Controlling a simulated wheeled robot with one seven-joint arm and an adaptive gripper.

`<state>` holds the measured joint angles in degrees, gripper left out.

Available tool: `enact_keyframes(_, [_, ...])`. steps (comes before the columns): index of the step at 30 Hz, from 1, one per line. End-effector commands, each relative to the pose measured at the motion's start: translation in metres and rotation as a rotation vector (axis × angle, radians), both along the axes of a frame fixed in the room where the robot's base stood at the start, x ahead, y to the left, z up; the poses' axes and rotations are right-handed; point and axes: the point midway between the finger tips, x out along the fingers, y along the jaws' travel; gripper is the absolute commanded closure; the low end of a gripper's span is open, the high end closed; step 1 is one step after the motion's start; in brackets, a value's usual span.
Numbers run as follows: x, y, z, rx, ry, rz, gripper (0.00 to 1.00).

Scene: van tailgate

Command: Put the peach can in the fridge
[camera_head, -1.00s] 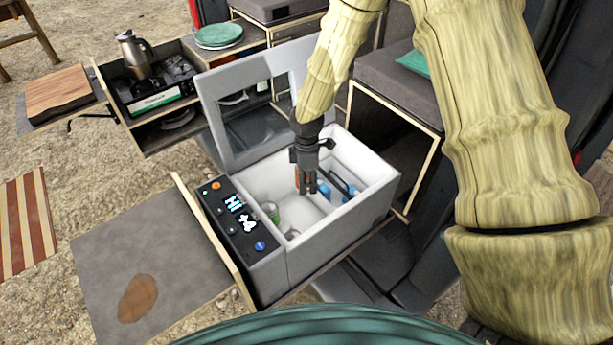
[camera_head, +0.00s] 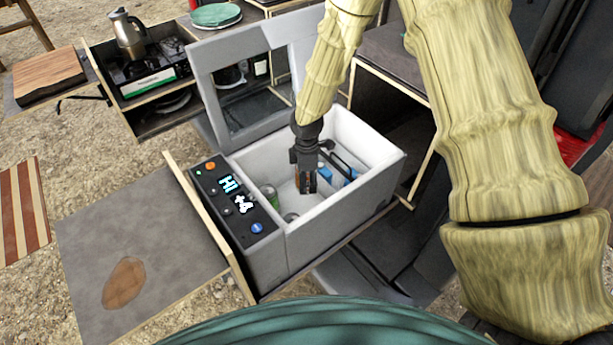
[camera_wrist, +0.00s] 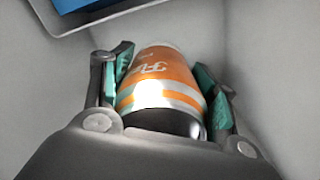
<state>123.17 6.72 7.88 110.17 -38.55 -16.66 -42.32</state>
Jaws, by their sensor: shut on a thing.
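My gripper (camera_head: 306,180) reaches down into the open fridge (camera_head: 352,207), a grey box with pale inner walls. In the wrist view my gripper (camera_wrist: 165,95) is shut on the peach can (camera_wrist: 160,82), with a teal pad on either side of it. The can is orange with pale bands and lettering. In the head view only a small orange patch of the can (camera_head: 310,183) shows between the fingers. Whether the can touches the fridge floor cannot be told.
The fridge lid (camera_head: 212,98) stands open behind my gripper. A control panel (camera_head: 233,203) lies along the left side.

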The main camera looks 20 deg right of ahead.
Motion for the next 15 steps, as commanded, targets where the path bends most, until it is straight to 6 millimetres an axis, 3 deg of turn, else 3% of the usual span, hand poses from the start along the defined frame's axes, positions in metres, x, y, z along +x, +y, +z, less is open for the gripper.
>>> enact_keyframes(15, [0.0, 0.0, -0.05, 0.0, 0.0, 0.001, 0.77])
